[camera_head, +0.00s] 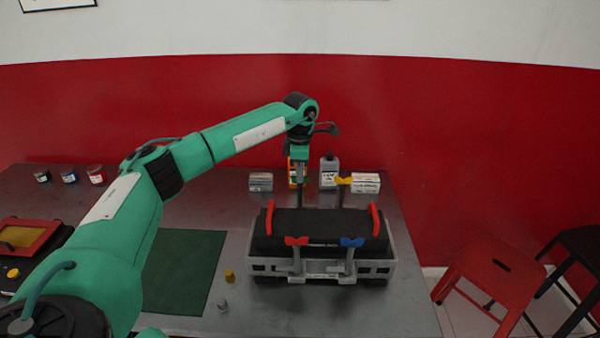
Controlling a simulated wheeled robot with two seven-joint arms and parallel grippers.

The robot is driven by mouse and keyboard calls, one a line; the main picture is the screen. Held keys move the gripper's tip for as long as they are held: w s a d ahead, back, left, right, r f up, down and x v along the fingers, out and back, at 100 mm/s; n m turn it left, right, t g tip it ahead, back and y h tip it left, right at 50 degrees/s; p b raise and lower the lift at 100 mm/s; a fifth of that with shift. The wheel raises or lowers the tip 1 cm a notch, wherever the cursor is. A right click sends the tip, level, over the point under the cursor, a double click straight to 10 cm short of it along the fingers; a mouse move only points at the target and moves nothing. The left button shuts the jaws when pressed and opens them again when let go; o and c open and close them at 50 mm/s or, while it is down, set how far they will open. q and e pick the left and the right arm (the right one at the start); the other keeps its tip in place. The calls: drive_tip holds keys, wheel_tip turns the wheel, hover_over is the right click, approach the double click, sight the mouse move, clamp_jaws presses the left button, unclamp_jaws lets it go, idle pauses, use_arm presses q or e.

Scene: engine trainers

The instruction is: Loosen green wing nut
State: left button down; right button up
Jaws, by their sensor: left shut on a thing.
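The engine trainer block (318,268) stands on the table, with a grey base, a dark top and two red handles. A red wing nut (296,241) and a blue wing nut (352,242) sit on its front side. A yellow wing nut (343,181) sits on a post at the back right. My left gripper (301,179) points down at the top of the matching back left post and is shut. The green wing nut there is hidden by the gripper or too small to make out. My right gripper is out of view.
Behind the trainer stand a grey bottle (329,171), a white box (365,183) and a smaller box (261,182). A green mat (185,270) lies to the left. A yellow piece (229,275) and a grey piece (222,305) stand beside it. A red stool (492,276) is at right.

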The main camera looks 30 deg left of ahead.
use_arm(q)
drive_tip(key=shift+r, duration=0.1)
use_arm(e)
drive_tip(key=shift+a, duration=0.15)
use_arm(q)
drive_tip(key=c, duration=1.6)
unclamp_jaws()
